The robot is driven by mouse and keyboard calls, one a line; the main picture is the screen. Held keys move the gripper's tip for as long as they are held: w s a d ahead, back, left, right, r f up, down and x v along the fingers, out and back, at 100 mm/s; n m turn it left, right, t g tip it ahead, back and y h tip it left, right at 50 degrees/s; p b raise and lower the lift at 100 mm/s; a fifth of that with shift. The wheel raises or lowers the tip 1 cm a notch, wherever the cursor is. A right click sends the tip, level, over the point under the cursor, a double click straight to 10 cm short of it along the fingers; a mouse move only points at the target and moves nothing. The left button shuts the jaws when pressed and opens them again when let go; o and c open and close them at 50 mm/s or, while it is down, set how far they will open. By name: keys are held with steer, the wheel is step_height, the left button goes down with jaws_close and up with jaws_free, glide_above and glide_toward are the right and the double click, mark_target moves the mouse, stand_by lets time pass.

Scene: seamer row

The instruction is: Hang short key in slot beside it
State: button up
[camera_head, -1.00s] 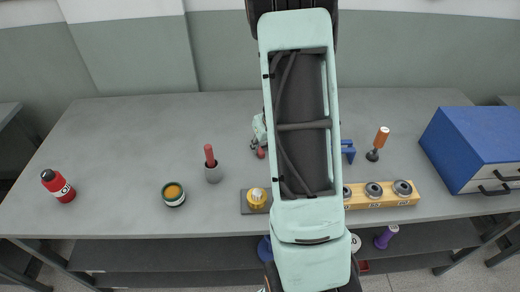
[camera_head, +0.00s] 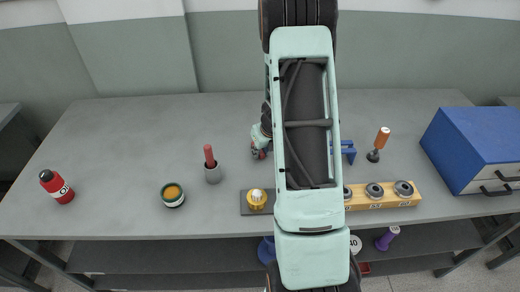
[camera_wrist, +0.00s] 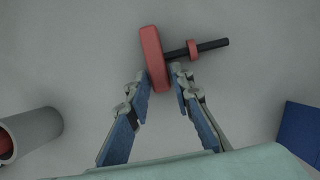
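The short key has a thick red head (camera_wrist: 154,58), a thin black shaft and a red collar. In the wrist view it lies on the grey bench with its shaft pointing right. My gripper (camera_wrist: 161,77) is open, with its fingertips on either side of the near end of the red head. I cannot tell whether they touch it. A blue stand (camera_head: 349,151) is partly hidden behind my arm in the head view. A blue edge (camera_wrist: 302,133) also shows at the right of the wrist view. Its slot is not visible.
A grey cup (camera_head: 213,175) with a red-handled tool stands left of my gripper. A yellow knob on a dark base (camera_head: 257,207), a wooden block with metal rings (camera_head: 410,200), an orange-handled tool (camera_head: 381,139) and a blue cabinet (camera_head: 470,150) are nearby.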

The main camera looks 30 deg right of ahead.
jaws_close()
